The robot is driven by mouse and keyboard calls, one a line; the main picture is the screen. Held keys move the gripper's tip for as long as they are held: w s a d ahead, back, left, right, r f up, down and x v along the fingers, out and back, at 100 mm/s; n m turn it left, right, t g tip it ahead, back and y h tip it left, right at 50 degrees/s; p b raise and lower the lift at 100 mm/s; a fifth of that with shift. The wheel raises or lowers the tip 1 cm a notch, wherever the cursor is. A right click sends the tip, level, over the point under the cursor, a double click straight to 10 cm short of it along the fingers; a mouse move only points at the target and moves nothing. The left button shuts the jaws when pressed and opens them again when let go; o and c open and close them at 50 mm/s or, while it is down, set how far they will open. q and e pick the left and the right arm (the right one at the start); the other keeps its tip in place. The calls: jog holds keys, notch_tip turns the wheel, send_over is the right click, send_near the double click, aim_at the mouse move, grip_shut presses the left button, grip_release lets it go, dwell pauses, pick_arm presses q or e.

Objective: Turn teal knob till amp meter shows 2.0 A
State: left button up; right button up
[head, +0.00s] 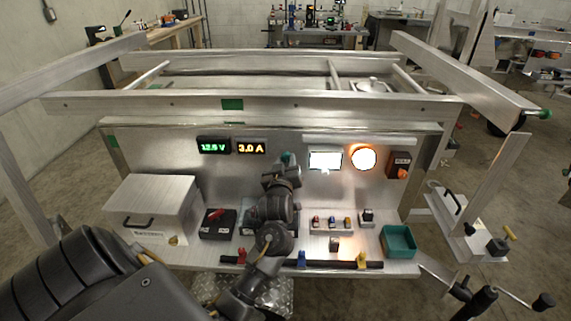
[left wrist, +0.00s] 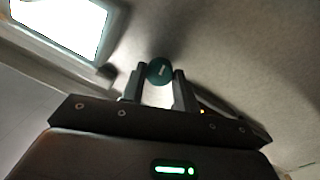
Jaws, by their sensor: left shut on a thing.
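The teal knob (left wrist: 161,71) sits on the upright metal panel (head: 170,140). My left gripper (left wrist: 160,84) is shut on it, one finger on each side, with the knob's pale mark showing between the fingertips. In the head view, a bit of the teal knob (head: 286,158) shows above my left gripper (head: 288,169), which hides most of it. The amp meter (head: 251,147) reads 3.0 A in orange digits. My right gripper is not seen in either view.
A green meter (head: 214,146) reading about 12.5 V is left of the amp meter. A lit white screen (head: 325,159), a glowing round lamp (head: 363,158) and an orange switch (head: 399,165) are to the right. The shelf below holds a metal box (head: 150,205) and a teal tray (head: 398,242).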

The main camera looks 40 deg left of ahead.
pick_arm(q)
jog(key=n+b, duration=0.1)
jog(key=n, duration=0.4)
jog(key=shift+f, duration=0.1)
jog(key=shift+n+b, duration=0.3)
jog(key=shift+n, duration=0.1)
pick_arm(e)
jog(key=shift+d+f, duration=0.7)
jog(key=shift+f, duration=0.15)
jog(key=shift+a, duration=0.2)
pick_arm(q)
jog(key=o, duration=0.7)
jog(key=shift+o, duration=1.4)
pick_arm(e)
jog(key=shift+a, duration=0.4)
